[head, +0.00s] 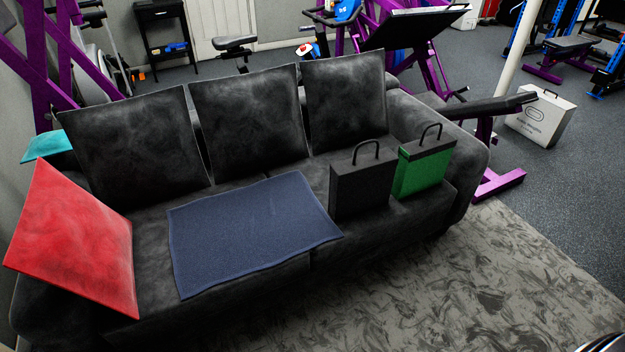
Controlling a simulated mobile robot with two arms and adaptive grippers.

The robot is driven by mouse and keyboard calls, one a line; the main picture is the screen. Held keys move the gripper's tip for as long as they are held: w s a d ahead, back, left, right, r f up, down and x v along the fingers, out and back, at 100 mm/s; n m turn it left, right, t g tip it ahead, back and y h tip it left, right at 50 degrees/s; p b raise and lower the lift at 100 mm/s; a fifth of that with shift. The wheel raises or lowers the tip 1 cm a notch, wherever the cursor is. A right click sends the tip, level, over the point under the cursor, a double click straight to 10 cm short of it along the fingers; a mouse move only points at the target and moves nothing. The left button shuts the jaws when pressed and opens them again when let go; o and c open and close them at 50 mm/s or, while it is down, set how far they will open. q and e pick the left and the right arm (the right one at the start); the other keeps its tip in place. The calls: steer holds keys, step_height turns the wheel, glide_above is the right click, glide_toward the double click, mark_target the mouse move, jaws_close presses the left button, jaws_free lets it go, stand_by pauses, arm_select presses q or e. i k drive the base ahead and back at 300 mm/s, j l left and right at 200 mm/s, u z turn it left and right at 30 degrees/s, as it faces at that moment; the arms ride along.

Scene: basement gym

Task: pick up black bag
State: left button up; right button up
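The black bag (361,188) is a boxy bag with a handle on top. It stands upright on the seat of the dark sofa, toward the right end. A green bag (425,172) with a black top and handle stands close beside it on the right. Neither of my grippers is in the head view. A dark curved part at the bottom right corner is too little shown to identify.
The dark sofa (150,255) carries a blue cloth (250,230) left of the black bag and a red cushion (80,245) at its left end. A patterned rug (500,275) lies clear in front. Purple gym machines (495,183) stand behind and right.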

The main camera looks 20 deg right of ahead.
mark_target(358, 185)
steer(key=i+l+u, duration=0.2)
steer(key=l+u, duration=0.2)
steer(key=l, duration=0.4)
steer(key=i+l+u, duration=0.1)
steer(key=l+u, duration=0.3)
steer(key=l, duration=0.4)
steer(key=l+u, duration=0.4)
steer(key=l, duration=0.4)
steer(key=k, duration=0.05)
